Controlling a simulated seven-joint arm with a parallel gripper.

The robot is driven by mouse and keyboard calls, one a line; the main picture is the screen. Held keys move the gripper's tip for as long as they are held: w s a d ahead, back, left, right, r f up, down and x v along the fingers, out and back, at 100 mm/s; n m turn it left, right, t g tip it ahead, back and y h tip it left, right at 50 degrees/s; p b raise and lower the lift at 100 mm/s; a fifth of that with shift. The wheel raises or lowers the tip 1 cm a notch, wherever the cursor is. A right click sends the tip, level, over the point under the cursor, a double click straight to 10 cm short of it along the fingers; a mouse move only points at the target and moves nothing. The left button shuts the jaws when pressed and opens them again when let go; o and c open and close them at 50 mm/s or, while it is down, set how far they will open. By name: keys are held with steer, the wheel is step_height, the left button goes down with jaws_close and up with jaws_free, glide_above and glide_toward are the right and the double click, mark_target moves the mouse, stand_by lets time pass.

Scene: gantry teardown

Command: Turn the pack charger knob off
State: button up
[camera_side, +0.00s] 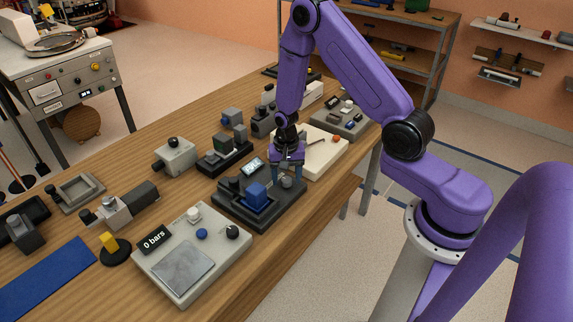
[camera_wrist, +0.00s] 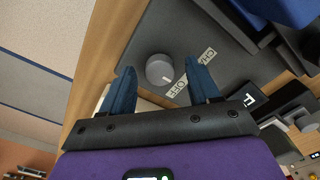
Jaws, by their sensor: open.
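The pack charger (camera_side: 230,205) is a dark grey box on the bench with a small lit display (camera_side: 252,164) and a blue battery pack (camera_side: 257,194) in its bay. Its round grey knob (camera_side: 287,182) is on the side nearest my arm. In the wrist view, the knob (camera_wrist: 160,69) has a white mark on its lower right side. My gripper (camera_side: 287,172) points down at the knob. Its blue fingers (camera_wrist: 163,68) are open, one on each side of the knob in the picture; contact is not visible.
A pale box with a "0 bars" display (camera_side: 154,239) stands in front of the charger. A cream box (camera_side: 318,150) stands close behind. Other small devices line the bench to the left. The bench edge (camera_wrist: 95,60) is near the knob.

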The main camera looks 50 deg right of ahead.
mark_target(286, 180)
step_height(286, 180, up, 17)
steer(key=shift+r, duration=0.15)
stand_by(0.5)
steer(key=s+a+r+n, duration=0.5)
steer(key=s+a+n, duration=0.5)
steer(key=s+n, duration=0.1)
steer(key=s+r+n, duration=0.1)
steer(key=s+n, duration=0.9)
steer(key=s, duration=0.5)
steer(key=shift+s+a+r+n, duration=0.15)
steer(key=shift+s+r+n, duration=0.15)
steer(key=shift+n, duration=0.1)
